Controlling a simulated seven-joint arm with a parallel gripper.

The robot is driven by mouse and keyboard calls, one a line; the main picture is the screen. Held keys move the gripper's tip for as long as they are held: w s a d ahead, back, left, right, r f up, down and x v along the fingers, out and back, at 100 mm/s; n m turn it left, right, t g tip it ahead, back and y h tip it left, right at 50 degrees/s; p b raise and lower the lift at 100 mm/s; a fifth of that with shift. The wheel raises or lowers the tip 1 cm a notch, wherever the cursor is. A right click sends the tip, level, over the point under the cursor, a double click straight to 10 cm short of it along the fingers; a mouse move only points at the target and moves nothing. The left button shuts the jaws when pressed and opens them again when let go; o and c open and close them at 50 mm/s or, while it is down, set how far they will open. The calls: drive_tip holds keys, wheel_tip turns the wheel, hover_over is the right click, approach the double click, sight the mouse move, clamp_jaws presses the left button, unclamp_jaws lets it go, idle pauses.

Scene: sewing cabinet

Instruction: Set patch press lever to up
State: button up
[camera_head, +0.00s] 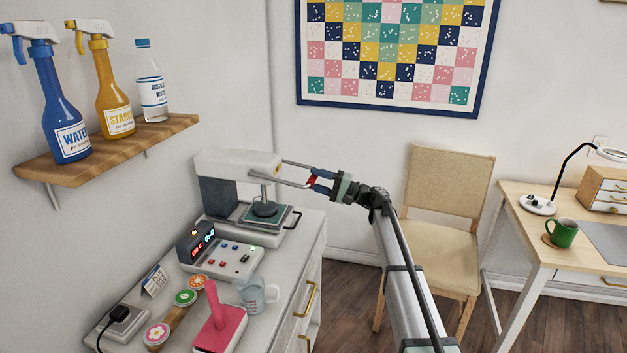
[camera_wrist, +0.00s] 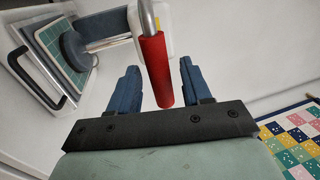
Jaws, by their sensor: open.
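The white patch press (camera_head: 222,165) stands at the back of the left counter. Its lever, a metal rod (camera_head: 276,178) with a red grip (camera_head: 312,182), sticks out to the right from the press head. My gripper (camera_head: 318,180) is at the lever's end. In the wrist view, the red grip (camera_wrist: 156,72) lies between the two blue fingers of my open gripper (camera_wrist: 158,82), with a gap on each side. The round press foot (camera_head: 264,208) is over the green pad (camera_head: 248,216); whether they touch is unclear.
A control box (camera_head: 222,258) with lit displays stands before the press. A pink-red stand (camera_head: 221,331) and clear measuring cup (camera_head: 257,297) are nearer. Spray bottles stand on a wall shelf (camera_head: 110,150). A chair (camera_head: 440,255) is right of my arm. Space around the lever looks clear.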

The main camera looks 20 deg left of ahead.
drive_tip(key=shift+x, duration=0.75)
clamp_jaws()
